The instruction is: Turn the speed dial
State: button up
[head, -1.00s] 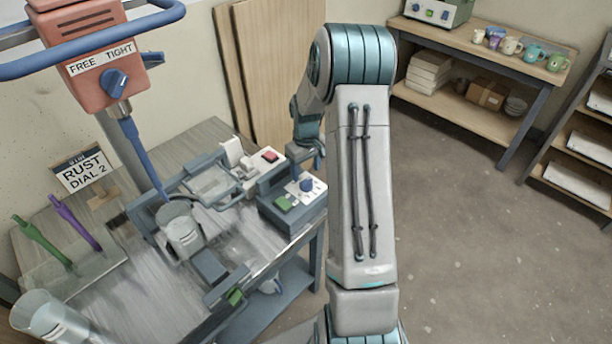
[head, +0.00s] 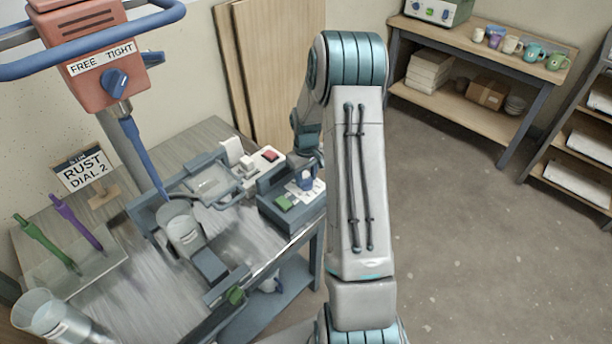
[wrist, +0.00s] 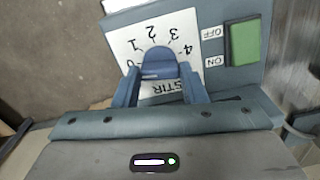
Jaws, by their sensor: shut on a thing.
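The speed dial is a blue knob (wrist: 158,62) on a white scale plate marked 0 to 4 and STIR in the wrist view. My gripper (wrist: 160,80) has its two blue fingers on either side of the knob, closed on it. The fingers partly cover the knob, and I cannot tell which number it points to. In the head view my gripper (head: 305,178) is down at the control box (head: 292,212), and the knob is mostly hidden there.
A green switch (wrist: 243,43) marked OFF and ON sits beside the dial plate. A clear bucket (head: 180,228) stands under the blue mixer shaft (head: 143,152). A red button (head: 271,154) is behind the control box. Open floor lies to the right.

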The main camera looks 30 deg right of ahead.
jog(key=shift+m, duration=0.3)
jog(key=m+b, duration=0.2)
jog(key=m, duration=0.1)
jog(key=shift+f, duration=0.1)
jog(key=m+b, duration=0.1)
jog(key=m, duration=0.3)
jog(key=m+b, duration=0.1)
jog(key=m, duration=0.3)
jog(key=shift+m, duration=2.1)
jog(key=o, duration=1)
